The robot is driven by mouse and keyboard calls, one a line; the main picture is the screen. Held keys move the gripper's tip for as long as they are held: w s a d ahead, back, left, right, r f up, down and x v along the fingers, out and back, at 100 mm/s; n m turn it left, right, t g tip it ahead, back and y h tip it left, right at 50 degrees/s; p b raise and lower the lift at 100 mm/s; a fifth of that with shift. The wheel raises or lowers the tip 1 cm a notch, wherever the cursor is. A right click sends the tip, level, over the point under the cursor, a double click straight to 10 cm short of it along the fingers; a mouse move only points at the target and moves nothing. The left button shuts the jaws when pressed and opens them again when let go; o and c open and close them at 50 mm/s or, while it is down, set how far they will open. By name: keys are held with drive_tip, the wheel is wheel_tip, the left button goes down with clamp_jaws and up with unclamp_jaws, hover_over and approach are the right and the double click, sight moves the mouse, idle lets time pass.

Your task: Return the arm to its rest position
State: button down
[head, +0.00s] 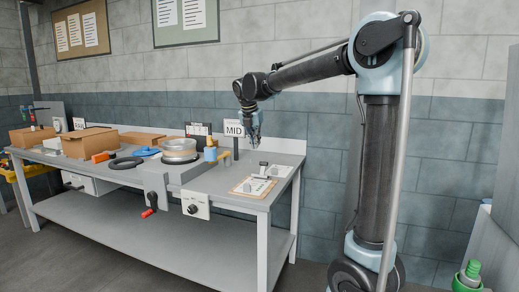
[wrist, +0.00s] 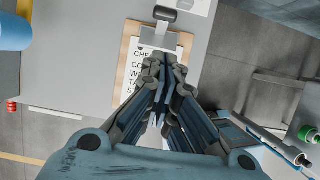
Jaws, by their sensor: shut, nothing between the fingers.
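My gripper (head: 254,138) hangs above the right end of the workbench (head: 226,202) in the head view, pointing down. In the wrist view my gripper (wrist: 160,72) has its fingers together with nothing between them. Below it lies a clipboard (head: 253,186) with a printed sheet, which also shows in the wrist view (wrist: 129,59), partly hidden by the fingers. My arm stretches left from its column over the bench. I cannot tell the exact height of the fingertips above the clipboard.
On the bench are a round metal wheel-like part (head: 179,148), a MID sign (head: 233,128), an orange-topped blue bottle (head: 210,150) and cardboard boxes (head: 90,142). A control box with a black knob (head: 195,206) is on the front edge. A green-capped item (head: 469,275) stands at lower right.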

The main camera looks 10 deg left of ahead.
drive_tip(key=s+d+f+m+g, duration=0.1)
drive_tip(key=s+d+f+m, duration=0.3)
drive_tip(key=s+d+m, duration=0.6)
drive_tip(key=s+d+f+m, duration=0.4)
drive_tip(key=s+d+m, duration=0.2)
drive_tip(key=d, duration=0.7)
drive_tip(key=s+d+f+m, duration=0.4)
drive_tip(key=s+f+m, duration=0.4)
drive_tip(key=s, duration=0.1)
drive_tip(key=s+d+f+m+y, duration=0.1)
drive_tip(key=s+d+f+m, duration=0.4)
drive_tip(key=s+f+m, duration=0.3)
drive_tip(key=shift+s+d+f+m+g, duration=0.15)
drive_tip(key=shift+s+f+m+g, duration=0.2)
drive_tip(key=shift+s, duration=0.5)
drive_tip(key=shift+r, duration=0.1)
drive_tip(key=shift+w+f, duration=0.2)
drive_tip(key=shift+w, duration=0.3)
drive_tip(key=c, duration=2.4)
unclamp_jaws()
